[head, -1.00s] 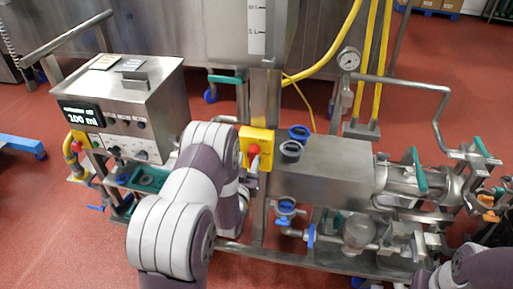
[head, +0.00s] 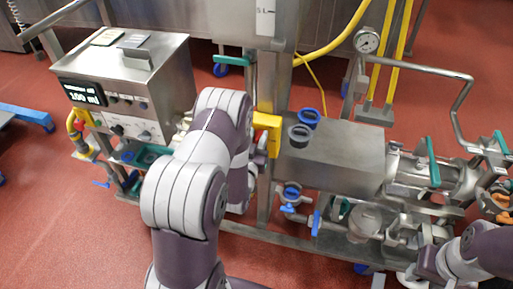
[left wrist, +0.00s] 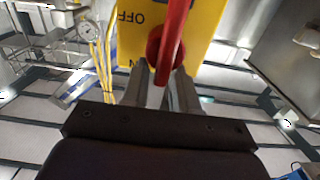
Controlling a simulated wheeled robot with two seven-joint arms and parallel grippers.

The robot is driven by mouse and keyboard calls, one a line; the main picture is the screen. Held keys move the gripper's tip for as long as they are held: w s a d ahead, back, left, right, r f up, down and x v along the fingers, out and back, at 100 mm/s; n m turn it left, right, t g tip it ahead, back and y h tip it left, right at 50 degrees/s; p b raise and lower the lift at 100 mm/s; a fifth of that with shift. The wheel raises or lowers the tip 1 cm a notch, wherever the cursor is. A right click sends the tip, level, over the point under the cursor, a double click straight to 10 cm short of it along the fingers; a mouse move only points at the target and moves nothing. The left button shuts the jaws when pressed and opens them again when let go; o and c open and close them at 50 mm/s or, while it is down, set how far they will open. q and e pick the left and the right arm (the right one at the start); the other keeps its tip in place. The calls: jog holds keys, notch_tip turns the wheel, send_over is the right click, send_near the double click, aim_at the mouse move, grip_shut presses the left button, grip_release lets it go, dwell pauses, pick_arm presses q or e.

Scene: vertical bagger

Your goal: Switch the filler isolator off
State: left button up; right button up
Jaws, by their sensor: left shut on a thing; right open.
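The filler isolator is a yellow box (head: 268,132) on the frame's upright post, partly hidden by my left arm in the head view. In the left wrist view the yellow face (left wrist: 135,45) shows upside down, with OFF printed on it and part of another label near the fingers. A red handle (left wrist: 174,28) stands out from the face. My left gripper (left wrist: 170,80) is shut on the red handle, its fingers at either side. In the head view the left gripper and the handle are hidden behind my arm. My right arm shows at the lower right, but its gripper cannot be made out.
A steel control box (head: 128,85) with a display reading 100 ml stands left of the isolator. A steel housing (head: 330,155) with pipes and valves is close on the right. A pressure gauge (head: 367,40) stands behind. Red floor is clear at lower left.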

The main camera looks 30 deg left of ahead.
pick_arm(q)
jog(key=m, duration=0.2)
jog(key=d+m+b, duration=0.1)
jog(key=shift+w+f+m, duration=0.1)
jog(key=shift+f+m, duration=0.15)
jog(key=shift+m, duration=0.15)
grip_shut()
jog(key=m, duration=0.3)
jog(key=d+f+m+b, duration=0.1)
jog(key=m, duration=0.2)
jog(key=m+b, duration=0.1)
jog(key=m, duration=0.2)
jog(key=shift+w+d+f, duration=0.2)
jog(key=shift+d+f, duration=0.1)
jog(key=m, duration=0.2)
jog(key=f+m+b, duration=0.1)
jog(key=shift+d+m, duration=0.15)
jog(key=shift+m, duration=0.55)
jog(key=o, duration=1)
grip_release()
jog(key=shift+r, duration=0.1)
jog(key=shift+w, duration=0.1)
